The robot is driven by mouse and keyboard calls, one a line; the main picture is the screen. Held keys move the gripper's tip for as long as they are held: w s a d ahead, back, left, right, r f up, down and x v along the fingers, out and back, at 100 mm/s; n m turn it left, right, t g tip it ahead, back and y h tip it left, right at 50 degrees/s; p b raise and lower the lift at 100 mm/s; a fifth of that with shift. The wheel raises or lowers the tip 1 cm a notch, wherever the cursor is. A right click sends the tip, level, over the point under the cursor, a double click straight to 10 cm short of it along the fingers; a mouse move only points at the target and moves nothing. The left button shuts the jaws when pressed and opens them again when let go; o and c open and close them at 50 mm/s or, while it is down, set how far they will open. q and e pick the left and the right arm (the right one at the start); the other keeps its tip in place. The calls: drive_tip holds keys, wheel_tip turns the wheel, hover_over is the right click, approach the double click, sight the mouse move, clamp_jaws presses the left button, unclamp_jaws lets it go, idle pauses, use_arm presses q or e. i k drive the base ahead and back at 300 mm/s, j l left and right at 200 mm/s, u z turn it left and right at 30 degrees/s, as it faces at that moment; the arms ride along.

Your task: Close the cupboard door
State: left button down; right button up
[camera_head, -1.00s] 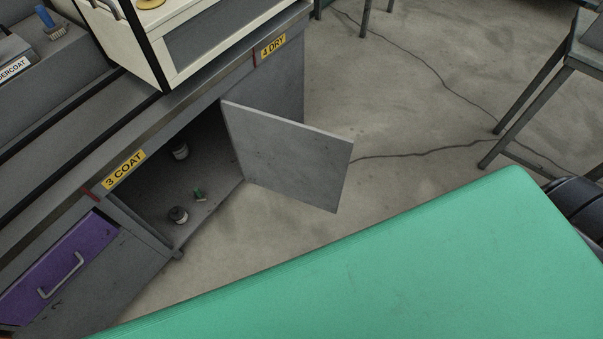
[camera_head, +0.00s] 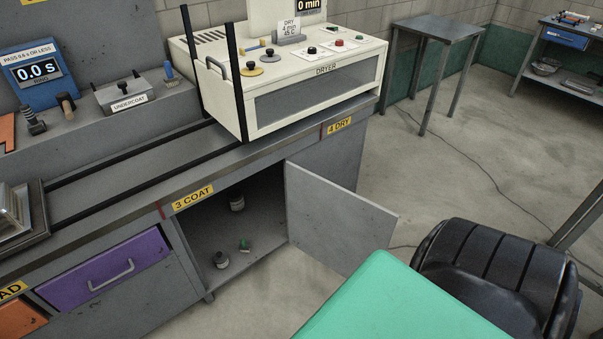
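The grey cupboard door (camera_head: 338,220) stands wide open, swung out from the bench front below the "3 COAT" and "4 DRY" labels. Its hinged edge is on the right side of the cupboard opening (camera_head: 209,232). Inside the dark cupboard are a white-labelled jar (camera_head: 237,203), a small green item (camera_head: 244,245) and a dark-topped jar (camera_head: 221,260). The lower right corner of the door is hidden behind a green surface. Neither gripper shows in the head view.
The green surface (camera_head: 408,310) fills the lower right, with a black ribbed part (camera_head: 490,270) beside it. A purple drawer (camera_head: 105,270) is left of the cupboard. The cream dryer (camera_head: 290,75) stands on the bench. A grey table (camera_head: 436,30) stands behind; concrete floor is open between.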

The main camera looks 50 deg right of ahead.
sight(339, 228)
drive_tip(key=l+u, duration=0.2)
drive_tip(key=l, duration=0.2)
drive_tip(key=k+l+u, duration=0.2)
drive_tip(key=l, duration=0.2)
drive_tip(key=l+u, duration=0.2)
drive_tip(key=l, duration=0.25)
drive_tip(key=k+l+u, duration=0.2)
drive_tip(key=l, duration=0.2)
drive_tip(key=k+l, duration=0.1)
drive_tip(key=l, duration=0.35)
drive_tip(key=k+l, duration=0.15)
drive_tip(key=l, duration=0.3)
drive_tip(key=k+l, duration=0.1)
drive_tip(key=l, duration=0.4)
drive_tip(key=k+l, duration=0.15)
drive_tip(key=l, duration=0.3)
drive_tip(key=k+l, duration=0.1)
drive_tip(key=l, duration=0.35)
drive_tip(key=k+l, duration=0.6)
drive_tip(key=k, duration=0.2)
